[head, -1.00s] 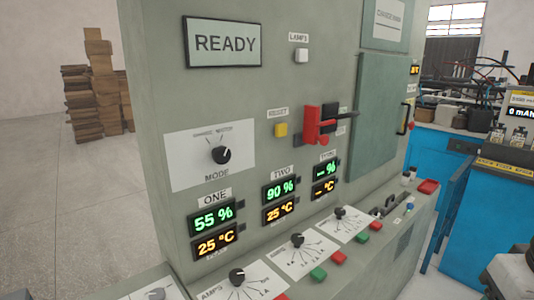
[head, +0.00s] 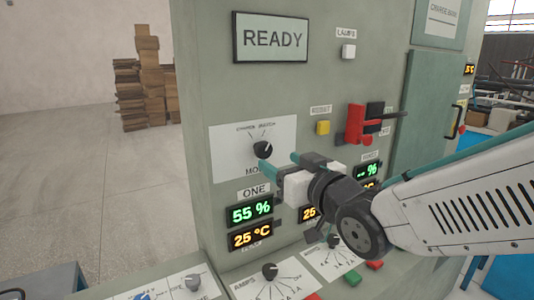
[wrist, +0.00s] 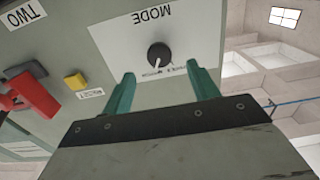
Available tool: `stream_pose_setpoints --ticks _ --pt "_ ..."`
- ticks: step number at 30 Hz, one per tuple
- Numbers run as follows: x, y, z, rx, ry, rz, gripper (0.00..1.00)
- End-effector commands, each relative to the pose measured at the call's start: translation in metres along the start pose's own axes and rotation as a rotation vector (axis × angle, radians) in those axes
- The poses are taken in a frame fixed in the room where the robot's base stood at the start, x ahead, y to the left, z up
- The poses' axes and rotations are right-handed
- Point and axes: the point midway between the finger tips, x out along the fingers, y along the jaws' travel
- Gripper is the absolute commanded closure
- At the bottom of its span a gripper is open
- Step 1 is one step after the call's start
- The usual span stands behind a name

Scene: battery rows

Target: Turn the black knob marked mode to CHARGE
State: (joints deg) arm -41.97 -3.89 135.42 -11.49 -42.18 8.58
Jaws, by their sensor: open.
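The black mode knob (head: 263,149) sits on a white plate (head: 226,153) marked MODE on the green-grey cabinet. Two small labels stand above it, the left one seeming to read CHARGE. The wrist view shows the knob (wrist: 159,56) upside down, its white pointer line aimed at the label side, slightly toward picture left. My gripper (head: 280,161) is open and empty, just below and right of the knob. In the wrist view the teal fingers (wrist: 160,77) are spread wider than the knob, which shows beyond their tips. I see no contact.
The yellow button (head: 323,128) and red lever (head: 357,126) are to the right of the knob. Lit displays (head: 251,212) sit below it. A sloped desk with smaller knobs (head: 270,271) juts out underneath. Stacked boxes (head: 148,80) stand far left.

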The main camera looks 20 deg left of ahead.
Motion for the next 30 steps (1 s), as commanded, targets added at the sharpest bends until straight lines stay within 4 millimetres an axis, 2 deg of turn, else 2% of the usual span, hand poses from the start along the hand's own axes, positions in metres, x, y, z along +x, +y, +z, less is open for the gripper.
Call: stream_pose_setpoints --ticks 6,12,17,24,29,30 --pt "0.035 0.0 0.001 0.0 -0.001 0.0 0.4" --pt "0.061 0.001 0.001 0.001 -0.002 0.002 0.4" --pt "0.07 0.001 0.0 0.0 -0.001 0.002 0.4" --pt "0.07 0.001 0.0 0.0 -0.001 0.003 0.4" --pt "0.07 0.001 0.0 0.0 -0.001 0.003 0.85" --pt "0.07 0.001 0.0 0.0 -0.001 0.003 0.85"
